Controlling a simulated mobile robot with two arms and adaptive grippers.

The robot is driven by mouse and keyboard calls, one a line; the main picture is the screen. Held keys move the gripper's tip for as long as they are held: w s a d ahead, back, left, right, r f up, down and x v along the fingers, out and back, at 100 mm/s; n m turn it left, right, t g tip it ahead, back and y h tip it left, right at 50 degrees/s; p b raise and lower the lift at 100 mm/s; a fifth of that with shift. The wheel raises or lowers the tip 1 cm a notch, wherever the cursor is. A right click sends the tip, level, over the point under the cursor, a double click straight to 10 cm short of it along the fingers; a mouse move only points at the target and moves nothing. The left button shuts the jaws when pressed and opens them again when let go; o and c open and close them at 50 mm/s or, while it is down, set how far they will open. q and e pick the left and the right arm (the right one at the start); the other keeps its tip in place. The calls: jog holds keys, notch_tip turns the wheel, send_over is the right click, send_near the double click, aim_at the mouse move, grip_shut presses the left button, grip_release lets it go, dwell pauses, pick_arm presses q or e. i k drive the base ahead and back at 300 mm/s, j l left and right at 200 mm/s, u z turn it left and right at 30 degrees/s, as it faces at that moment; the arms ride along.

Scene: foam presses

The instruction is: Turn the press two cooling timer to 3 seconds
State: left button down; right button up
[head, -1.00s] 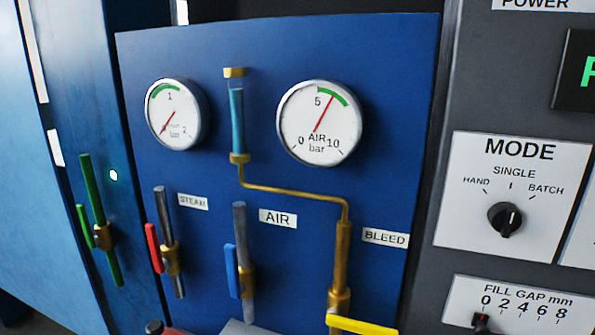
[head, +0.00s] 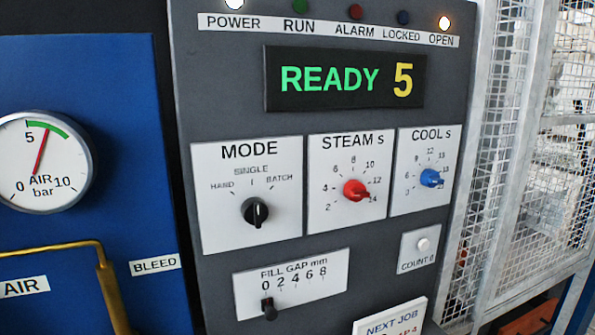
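The COOL s timer is a blue knob (head: 431,178) on a white plate (head: 408,204) at the right of the grey control panel in the head view. Its scale runs around the knob, with 3 at lower left, then 6, 9 and 12 going clockwise. The knob's nose seems to point right, toward the high end; the exact value is too small to read. No press number shows in view. Neither of my grippers is in view.
Left of it are the red STEAM s knob (head: 356,190) and the black MODE knob (head: 255,211). The display (head: 345,80) reads READY 5. A FILL GAP slider (head: 269,309) and COUNT button (head: 422,245) sit below. A mesh fence (head: 485,150) stands close on the right.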

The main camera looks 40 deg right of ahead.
aim_at(430, 177)
jog(key=z, duration=2)
